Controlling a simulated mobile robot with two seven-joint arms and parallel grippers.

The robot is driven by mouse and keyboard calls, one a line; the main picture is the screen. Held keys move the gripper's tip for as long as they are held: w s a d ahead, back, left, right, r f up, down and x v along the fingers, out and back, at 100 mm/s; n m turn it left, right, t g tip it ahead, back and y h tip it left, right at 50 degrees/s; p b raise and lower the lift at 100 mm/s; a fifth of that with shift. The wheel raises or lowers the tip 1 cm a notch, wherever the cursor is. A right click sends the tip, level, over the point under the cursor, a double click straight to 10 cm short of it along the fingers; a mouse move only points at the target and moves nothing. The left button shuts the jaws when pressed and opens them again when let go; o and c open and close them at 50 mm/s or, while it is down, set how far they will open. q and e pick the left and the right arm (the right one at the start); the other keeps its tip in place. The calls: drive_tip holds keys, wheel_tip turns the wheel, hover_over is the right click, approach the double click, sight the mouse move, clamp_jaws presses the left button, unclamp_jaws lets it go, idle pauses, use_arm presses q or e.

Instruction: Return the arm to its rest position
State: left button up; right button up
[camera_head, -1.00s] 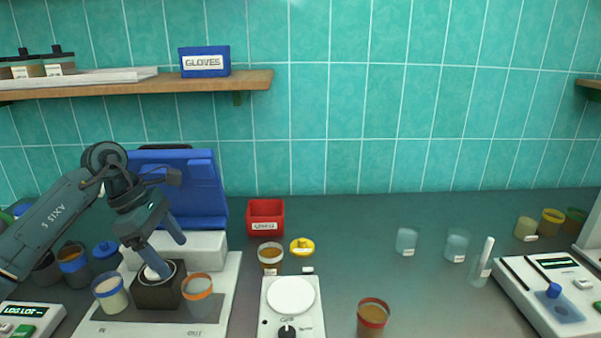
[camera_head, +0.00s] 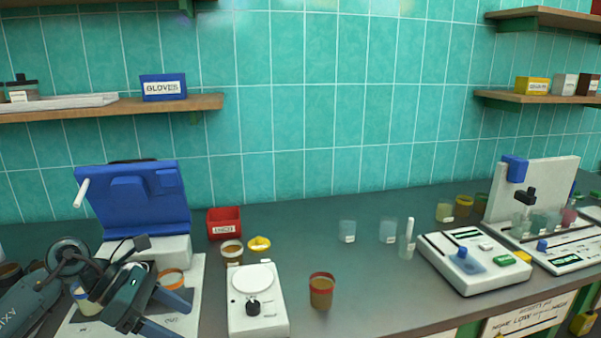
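My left arm comes in from the lower left. Its dark gripper (camera_head: 182,319) is low in the picture, in front of the blue-backed device (camera_head: 135,195). Its two fingers are spread apart, with nothing seen between them. Behind it an orange-rimmed cup (camera_head: 171,279) and a blue-rimmed cup (camera_head: 82,300) stand on the device's white base, both partly covered by my arm. The dark block seen between these cups earlier is hidden behind the gripper. My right arm and gripper are not in view.
A white round-plate device (camera_head: 256,315) stands right of my gripper, with a red-rimmed cup (camera_head: 321,290) beyond it. A red bin (camera_head: 224,222), an amber cup (camera_head: 232,252) and a yellow lid (camera_head: 259,243) are behind. The counter (camera_head: 390,290) is clear at centre right.

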use_arm(q)
drive_tip(key=s+d+n+t+h+p, duration=0.1)
drive_tip(key=s+d+n+t+h, duration=0.2)
drive_tip(key=d+n+t+h, duration=1.1)
drive_tip(key=s+a+f+n+g+y, duration=0.1)
drive_tip(key=s+f+n+y, duration=0.4)
drive_tip(key=n, duration=0.6)
drive_tip(key=s+a+f+n+g+y, duration=0.1)
drive_tip(key=s+a+f+n+y, duration=0.2)
drive_tip(key=s+f+n+y, duration=0.2)
drive_tip(key=s+a+f+n+g+y+p, duration=0.1)
drive_tip(key=s+f+n+y, duration=0.3)
drive_tip(key=f+n+y, duration=0.6)
drive_tip(key=shift+s+a+f+n+g+y, duration=0.35)
drive_tip(key=shift+a+f+n+g, duration=0.2)
drive_tip(key=shift+n, duration=2.95)
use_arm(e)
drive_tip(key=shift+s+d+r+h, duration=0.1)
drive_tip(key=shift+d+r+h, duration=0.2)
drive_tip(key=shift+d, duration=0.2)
use_arm(q)
drive_tip(key=shift+c, duration=0.3)
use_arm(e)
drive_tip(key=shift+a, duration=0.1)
